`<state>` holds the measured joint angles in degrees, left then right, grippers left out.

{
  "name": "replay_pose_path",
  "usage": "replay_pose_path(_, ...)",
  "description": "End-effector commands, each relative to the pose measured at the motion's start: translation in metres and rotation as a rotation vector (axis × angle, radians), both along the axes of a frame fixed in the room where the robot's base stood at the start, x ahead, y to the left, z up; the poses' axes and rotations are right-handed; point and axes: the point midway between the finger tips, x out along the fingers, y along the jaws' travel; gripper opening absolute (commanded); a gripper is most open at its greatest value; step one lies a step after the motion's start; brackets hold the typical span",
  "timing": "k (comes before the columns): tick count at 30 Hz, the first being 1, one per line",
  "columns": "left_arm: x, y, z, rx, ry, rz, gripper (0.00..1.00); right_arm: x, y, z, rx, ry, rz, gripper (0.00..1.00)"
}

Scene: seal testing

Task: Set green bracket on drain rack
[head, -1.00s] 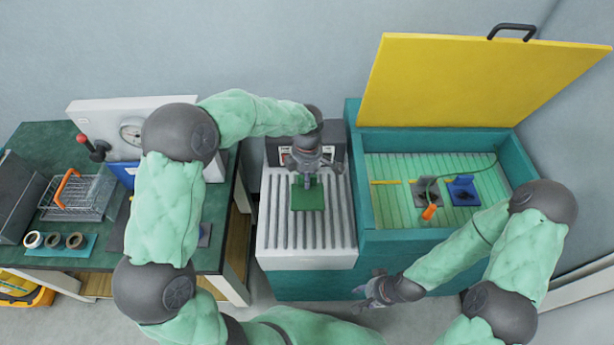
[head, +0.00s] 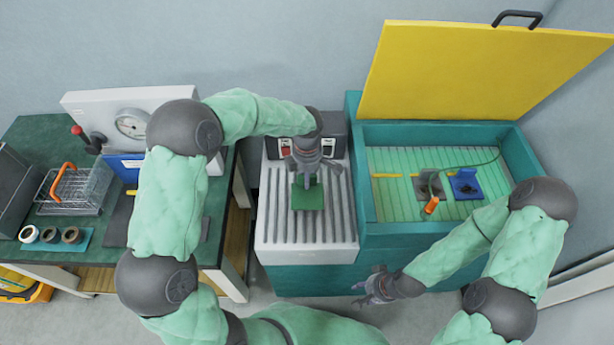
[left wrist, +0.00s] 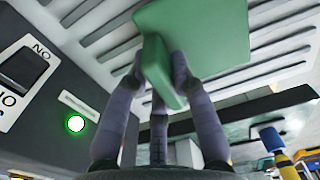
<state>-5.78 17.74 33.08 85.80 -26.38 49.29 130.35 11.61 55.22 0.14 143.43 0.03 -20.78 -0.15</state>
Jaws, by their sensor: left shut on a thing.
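The green bracket (head: 308,198) is at the drain rack (head: 276,220), a pale grey ribbed surface in the middle of the head view. My left gripper (head: 306,181) is above the rack and shut on the bracket's upright part. In the left wrist view the fingers (left wrist: 160,85) close around that part of the bracket (left wrist: 205,35), with the ribs behind its flat plate. I cannot tell whether the plate touches the ribs. My right gripper (head: 372,288) is in front of the teal tank, away from the bracket; its finger opening is too small to judge.
Right of the rack stands a teal tank (head: 370,195) with its yellow lid (head: 465,70) raised. Inside are a blue bracket (head: 465,184), a grey bracket (head: 427,187) and an orange-handled tool (head: 431,206). A switch box (head: 335,135) stands behind the rack. The left bench holds a wire basket (head: 75,190).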

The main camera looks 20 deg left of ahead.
Motion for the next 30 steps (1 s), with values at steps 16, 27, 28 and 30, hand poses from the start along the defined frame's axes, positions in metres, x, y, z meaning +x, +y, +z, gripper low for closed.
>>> replay_pose_path(16,0.001,0.0,-0.006,0.0,-0.003,0.001,0.0,0.0,0.0,-0.006,0.0,0.0,0.0,0.4)
replay_pose_path(27,0.001,0.0,-0.011,0.0,-0.003,0.001,0.0,0.0,0.0,-0.01,0.0,0.0,0.0,0.4)
replay_pose_path(28,0.001,0.0,-0.012,0.0,-0.003,0.001,0.0,0.0,0.0,-0.01,0.0,0.0,0.0,0.4)
replay_pose_path(30,0.001,0.0,-0.013,0.0,-0.003,0.001,0.0,0.0,0.0,-0.011,0.0,0.0,0.0,0.4)
